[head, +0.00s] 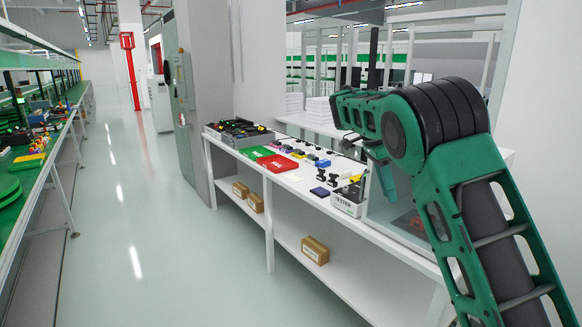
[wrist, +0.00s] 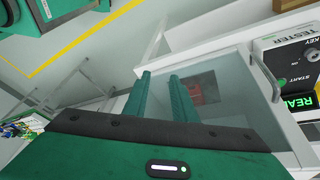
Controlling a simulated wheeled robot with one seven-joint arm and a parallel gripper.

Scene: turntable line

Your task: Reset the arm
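My green and black arm (head: 440,130) rises at the right of the head view and bends over the white bench (head: 300,183). In the wrist view my gripper (wrist: 161,75) shows two green fingers with a clear gap between them and nothing held. The fingers are over a clear-walled box (wrist: 230,75) with a red item (wrist: 205,91) inside. The box also shows in the head view (head: 388,215), partly behind my arm.
A tester box (head: 347,203) stands beside the clear box. A red tray (head: 277,163), small parts and a grey bin (head: 238,138) are on the bench. Cardboard boxes (head: 315,250) sit on its lower shelf. A conveyor line is at left. The floor (head: 150,230) between is clear.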

